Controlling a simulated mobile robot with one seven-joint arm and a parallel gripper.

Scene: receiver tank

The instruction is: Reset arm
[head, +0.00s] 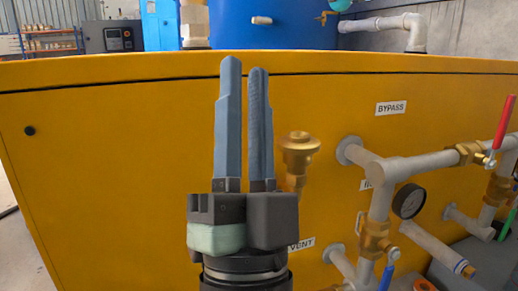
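My gripper (245,66) stands upright in the middle of the head view, its two blue-grey fingers pointing up. A narrow gap shows between the fingers, with nothing held in it. It is in front of the yellow tank housing (110,140); the distance between them is hard to tell. My gripper covers part of the housing and the left part of the VENT label (302,244). A brass fitting (298,155) shows just to the right of the fingers.
Grey pipes (420,166) stick out at the right, with a red-handled valve (504,122), a pressure gauge (409,201) and a blue-handled valve (386,278). A BYPASS label (391,107) is above them. A blue tank (290,32) stands behind.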

